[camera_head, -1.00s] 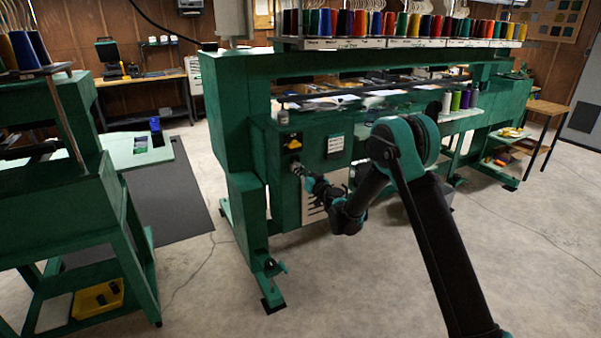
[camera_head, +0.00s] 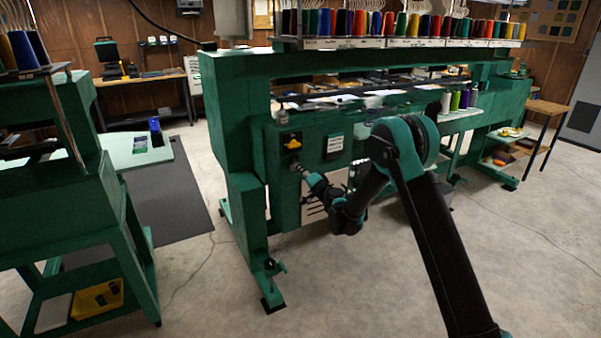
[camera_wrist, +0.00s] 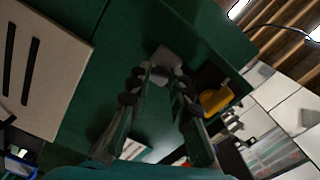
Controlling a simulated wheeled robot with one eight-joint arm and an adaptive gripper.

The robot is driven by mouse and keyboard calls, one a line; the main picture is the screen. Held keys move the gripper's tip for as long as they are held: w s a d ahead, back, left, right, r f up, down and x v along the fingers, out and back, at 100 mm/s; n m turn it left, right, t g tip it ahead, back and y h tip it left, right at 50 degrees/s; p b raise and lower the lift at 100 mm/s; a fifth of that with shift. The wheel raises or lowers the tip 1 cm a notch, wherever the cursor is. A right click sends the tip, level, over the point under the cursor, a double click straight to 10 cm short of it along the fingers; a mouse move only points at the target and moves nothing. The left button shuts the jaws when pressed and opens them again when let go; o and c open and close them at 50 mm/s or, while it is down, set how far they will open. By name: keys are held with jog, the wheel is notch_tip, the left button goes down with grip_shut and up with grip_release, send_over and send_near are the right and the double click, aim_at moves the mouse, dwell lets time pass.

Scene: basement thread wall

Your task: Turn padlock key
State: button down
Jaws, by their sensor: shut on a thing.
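My gripper (camera_head: 302,170) reaches the green front panel of the large machine, just below a yellow switch (camera_head: 292,141). In the wrist view my gripper's fingertips (camera_wrist: 159,74) are closed together on a small light grey piece (camera_wrist: 168,58) at the panel. This piece appears to be the padlock key or its lock. The fingers hide much of it, so I cannot separate key from lock body or tell the key's angle. The yellow switch also shows in the wrist view (camera_wrist: 214,99), to the right of the fingers.
A label plate (camera_head: 334,145) sits right of the switch. A pale slotted panel (camera_wrist: 40,65) is left of the fingers in the wrist view. A second green machine (camera_head: 75,190) stands at the left. The concrete floor (camera_head: 400,290) in front is open.

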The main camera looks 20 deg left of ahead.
jog(key=shift+d+f+m, duration=0.1)
jog(key=shift+m, duration=1.9)
jog(key=c, duration=1.4)
grip_release()
jog(key=shift+o, duration=0.2)
jog(key=shift+s+d, duration=0.1)
jog(key=v, duration=0.7)
jog(key=shift+s+d, duration=0.2)
jog(key=shift+d, duration=0.1)
